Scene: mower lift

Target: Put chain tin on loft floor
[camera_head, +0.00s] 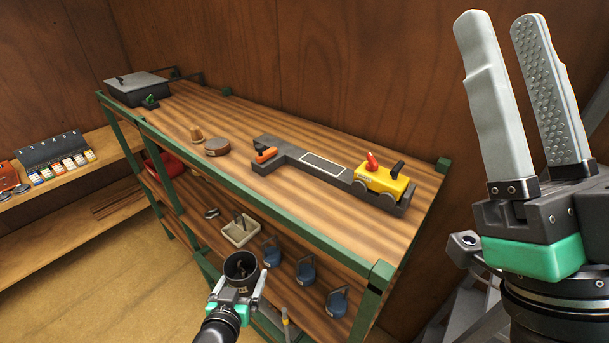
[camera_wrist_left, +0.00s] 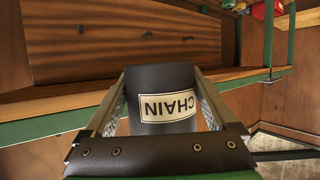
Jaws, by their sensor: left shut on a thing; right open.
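The chain tin (camera_head: 241,267) is a dark, open-topped cylinder in the lower middle of the head view. Its label reads CHAIN, upside down, in the left wrist view (camera_wrist_left: 168,106). My left gripper (camera_head: 240,290) is shut on the chain tin, one finger on each side, and holds it in front of the green-framed shelf unit. My right gripper (camera_head: 528,95) is open and empty, close to the camera at the right. The wooden top board (camera_head: 235,185) of the shelf unit lies above and behind the tin. I cannot tell which surface is the loft floor.
On the top board are a yellow mower (camera_head: 383,182) on a grey lift (camera_head: 300,158), a brown round tin (camera_head: 217,147) and a grey box (camera_head: 138,88). The lower shelf holds a cream tray (camera_head: 240,230) and blue padlock-like items (camera_head: 305,270). The top board's front left-middle is bare.

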